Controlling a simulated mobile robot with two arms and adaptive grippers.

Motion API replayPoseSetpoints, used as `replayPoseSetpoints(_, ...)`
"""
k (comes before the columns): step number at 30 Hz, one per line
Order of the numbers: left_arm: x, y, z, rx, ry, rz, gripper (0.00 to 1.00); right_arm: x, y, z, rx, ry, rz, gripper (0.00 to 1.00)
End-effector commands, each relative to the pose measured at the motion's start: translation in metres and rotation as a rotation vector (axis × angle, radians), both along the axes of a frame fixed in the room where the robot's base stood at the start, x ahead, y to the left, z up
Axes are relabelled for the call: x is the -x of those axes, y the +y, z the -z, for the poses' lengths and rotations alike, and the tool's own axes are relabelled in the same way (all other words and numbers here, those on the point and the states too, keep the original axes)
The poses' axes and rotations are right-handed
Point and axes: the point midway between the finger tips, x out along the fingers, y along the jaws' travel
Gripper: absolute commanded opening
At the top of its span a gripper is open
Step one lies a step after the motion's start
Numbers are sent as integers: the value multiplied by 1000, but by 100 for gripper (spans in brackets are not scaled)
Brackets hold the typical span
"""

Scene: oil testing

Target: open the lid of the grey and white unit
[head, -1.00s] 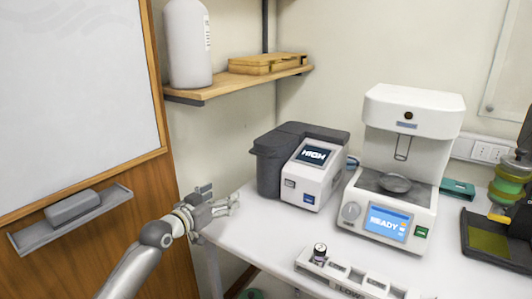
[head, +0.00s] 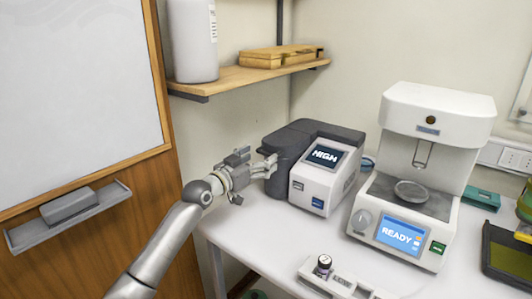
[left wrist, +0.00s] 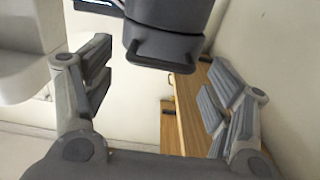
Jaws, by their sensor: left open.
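The grey and white unit (head: 318,183) stands on the white table and its screen reads HIGH. Its dark grey lid (head: 287,150) is down over the left and back part. In the left wrist view the dark lid with its protruding handle (left wrist: 163,50) shows at the top, between the finger tips and beyond them. My left gripper (head: 262,167) is open and empty, just left of the dark part of the unit. In the left wrist view its two fingers (left wrist: 155,92) are spread wide. Whether it touches the lid cannot be told. My right gripper is not in view.
A white machine (head: 428,165) with a READY screen stands to the right. A white holder (head: 335,284) with a small vial (head: 324,264) lies at the front. A wooden shelf (head: 245,77) with a white bottle (head: 191,40) hangs above left. The table's left front corner is clear.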

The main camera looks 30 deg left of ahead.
Motion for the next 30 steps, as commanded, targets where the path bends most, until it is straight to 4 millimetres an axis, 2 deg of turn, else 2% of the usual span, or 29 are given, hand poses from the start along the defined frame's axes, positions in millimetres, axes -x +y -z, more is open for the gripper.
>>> replayPoseSetpoints(4,-20,-2,-2,2,-2,0,78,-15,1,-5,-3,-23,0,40)
replayPoseSetpoints(9,-32,-3,-1,1,-1,0,78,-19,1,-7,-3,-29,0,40)
replayPoseSetpoints(21,-36,-3,0,0,0,0,76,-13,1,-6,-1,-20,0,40)
replayPoseSetpoints(30,-36,-4,0,0,0,1,38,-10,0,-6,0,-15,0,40)
